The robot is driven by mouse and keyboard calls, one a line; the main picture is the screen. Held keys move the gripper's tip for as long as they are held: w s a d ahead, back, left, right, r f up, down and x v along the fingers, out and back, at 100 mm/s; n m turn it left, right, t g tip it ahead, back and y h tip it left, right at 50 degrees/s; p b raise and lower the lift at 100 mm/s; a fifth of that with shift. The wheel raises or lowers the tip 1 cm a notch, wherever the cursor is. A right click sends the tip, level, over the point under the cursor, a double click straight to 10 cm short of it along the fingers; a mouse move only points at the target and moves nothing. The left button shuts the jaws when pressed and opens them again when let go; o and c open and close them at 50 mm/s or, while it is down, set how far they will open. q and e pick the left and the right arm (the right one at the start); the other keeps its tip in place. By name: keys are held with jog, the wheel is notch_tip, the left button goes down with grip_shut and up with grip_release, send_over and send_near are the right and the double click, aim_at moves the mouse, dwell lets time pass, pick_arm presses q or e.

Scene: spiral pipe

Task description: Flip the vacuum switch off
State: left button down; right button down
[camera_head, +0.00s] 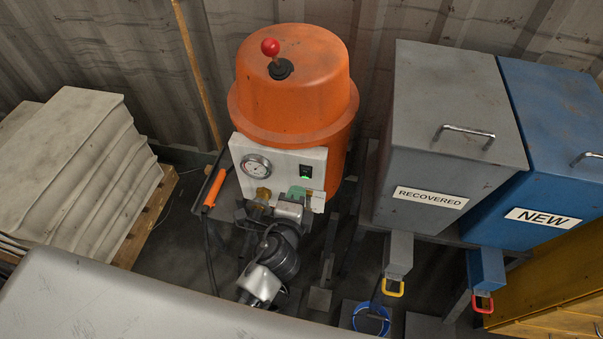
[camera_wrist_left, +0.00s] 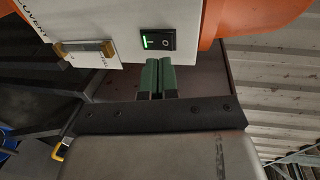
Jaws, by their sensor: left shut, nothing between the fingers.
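The vacuum is an orange tank (camera_head: 290,90) with a red-knobbed lever on its lid. Its white front panel (camera_head: 285,160) carries a round gauge and a black rocker switch (camera_head: 305,172) with a green light. In the left wrist view the switch (camera_wrist_left: 158,42) shows its green-lit mark at the left end. My left gripper (camera_head: 297,193) is just below the switch in the head view, in front of the panel. Its green fingers (camera_wrist_left: 158,78) are together and empty, pointing towards the switch; contact cannot be told. My right gripper is in neither view.
A grey RECOVERED bin (camera_head: 450,140) and a blue NEW bin (camera_head: 550,140) stand at the right. An orange-handled hose tool (camera_head: 214,188) hangs left of the panel. Grey slabs (camera_head: 75,175) are stacked at the left. A corrugated wall is behind.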

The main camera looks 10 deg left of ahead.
aim_at(304, 169)
pick_arm(q)
jog(key=shift+w+r+p, duration=0.1)
jog(key=shift+w+p, duration=0.4)
jog(key=shift+w, duration=1.95)
jog(key=shift+w+r, duration=0.25)
jog(key=shift+w, duration=0.1)
jog(key=shift+f, duration=0.1)
